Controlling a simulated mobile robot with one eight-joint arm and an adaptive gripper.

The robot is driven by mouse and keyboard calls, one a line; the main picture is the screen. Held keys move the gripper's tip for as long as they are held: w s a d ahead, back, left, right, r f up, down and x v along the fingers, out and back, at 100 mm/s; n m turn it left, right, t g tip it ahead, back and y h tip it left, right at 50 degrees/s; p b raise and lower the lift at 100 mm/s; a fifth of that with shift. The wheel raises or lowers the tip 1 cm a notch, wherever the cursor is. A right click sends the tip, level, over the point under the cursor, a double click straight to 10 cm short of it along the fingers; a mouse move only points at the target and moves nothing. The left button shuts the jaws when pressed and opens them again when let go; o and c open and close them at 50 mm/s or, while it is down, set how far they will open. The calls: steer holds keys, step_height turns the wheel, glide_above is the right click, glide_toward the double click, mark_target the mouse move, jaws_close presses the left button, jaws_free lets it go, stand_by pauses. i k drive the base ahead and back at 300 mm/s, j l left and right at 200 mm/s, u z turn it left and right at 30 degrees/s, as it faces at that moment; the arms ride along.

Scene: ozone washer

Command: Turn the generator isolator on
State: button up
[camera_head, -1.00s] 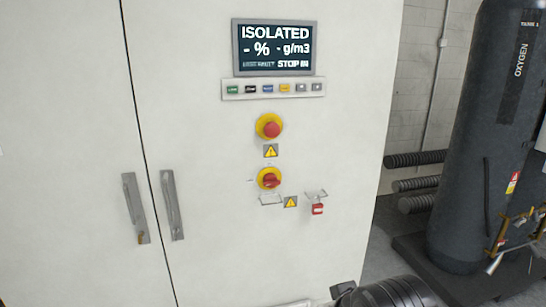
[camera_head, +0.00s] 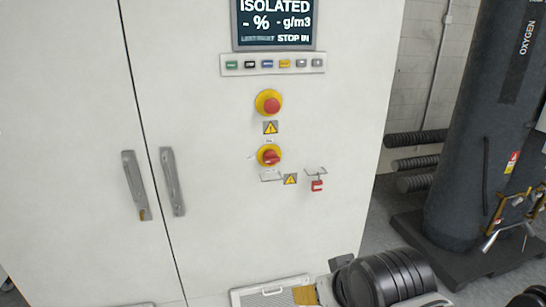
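The generator isolator appears to be the lower red rotary handle on a yellow plate (camera_head: 269,156), on the white cabinet front (camera_head: 215,130). A small tag or plate (camera_head: 271,175) sits just below it. A red padlock (camera_head: 317,186) hangs from a small bracket to its right, apart from the handle. The display (camera_head: 276,22) above reads "ISOLATED" and "STOP IN". Dark ribbed parts of my arm show at the bottom right.
A red mushroom button on yellow (camera_head: 268,103) sits above the isolator, below a row of small buttons (camera_head: 274,64). Two door handles (camera_head: 172,182) are to the left. A vent grille (camera_head: 270,292) is low on the cabinet. A dark oxygen cylinder (camera_head: 480,130) stands at right.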

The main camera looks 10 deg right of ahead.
mark_target(270, 157)
steer(key=i+j+u, duration=0.2)
steer(key=j, duration=0.25)
steer(key=i+j+u, duration=0.25)
steer(key=i+j, duration=0.2)
